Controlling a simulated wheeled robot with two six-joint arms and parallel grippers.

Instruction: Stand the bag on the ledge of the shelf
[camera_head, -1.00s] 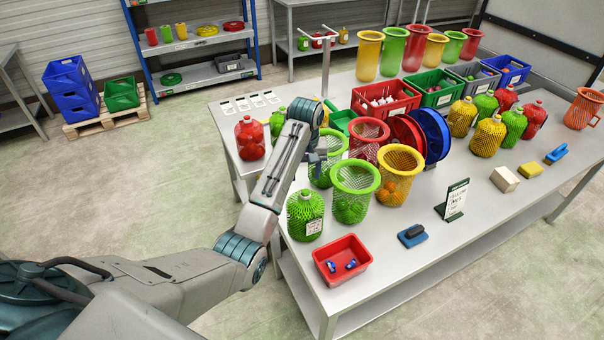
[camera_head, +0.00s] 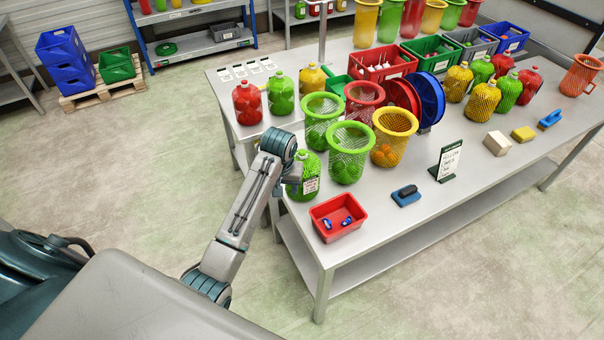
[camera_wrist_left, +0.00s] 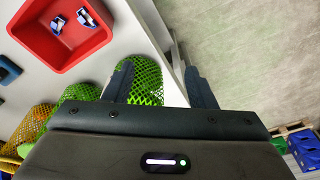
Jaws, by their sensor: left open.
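A green netted bag (camera_head: 305,178) with a white tag stands at the near left corner of the table, partly hidden by my left arm in the head view. My left gripper (camera_head: 290,178) is beside it on its left. In the left wrist view the gripper (camera_wrist_left: 158,88) is open, and green net (camera_wrist_left: 149,80) shows beyond and between its fingers. I cannot tell whether they touch it. A grey shelf unit (camera_head: 205,45) with blue posts stands at the back left. My right gripper is not in view.
A red tray (camera_head: 350,205) with small blue clips sits just right of the bag. Green (camera_head: 347,165) and yellow net baskets (camera_head: 397,120) stand behind. Red (camera_head: 247,104), green and yellow netted bags stand at the table's left.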

